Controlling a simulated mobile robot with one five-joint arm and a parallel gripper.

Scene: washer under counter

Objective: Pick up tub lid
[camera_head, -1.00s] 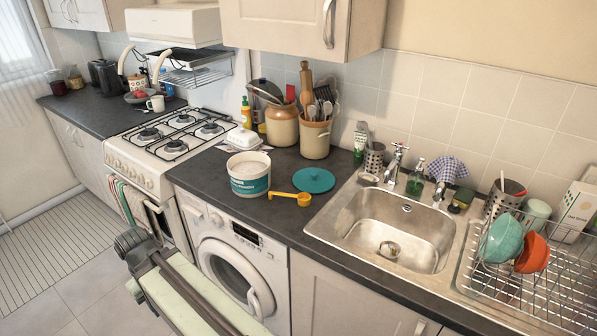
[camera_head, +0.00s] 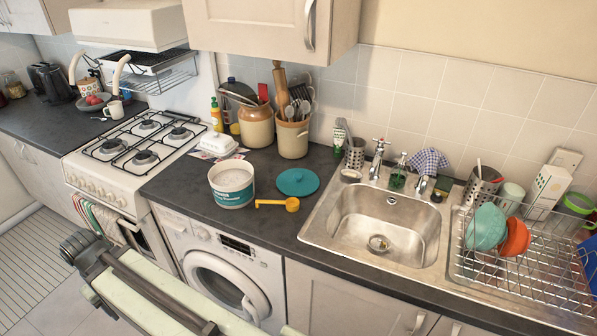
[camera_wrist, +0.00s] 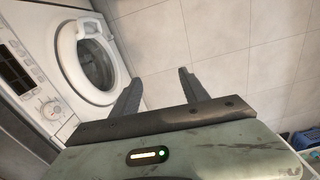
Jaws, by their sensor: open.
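The tub lid (camera_head: 298,182) is a round teal disc with a small raised knob. It lies flat on the dark counter (camera_head: 330,165), between the white tub and the sink. The white tub (camera_head: 231,184) with a teal label stands open to its left, with pale contents. My gripper (camera_wrist: 158,82) shows in the wrist view with its two dark fingers apart and nothing between them. It is over the floor in front of the washer, away from the lid. In the head view my arm is at the lower left; the fingers are not clear there.
A yellow scoop (camera_head: 280,204) lies just in front of the lid. Utensil crocks (camera_head: 293,140) and a white butter dish (camera_head: 217,144) stand behind. The sink (camera_head: 380,225) is to the right, the hob (camera_head: 140,143) to the left. The washer (camera_head: 215,265) is below the counter.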

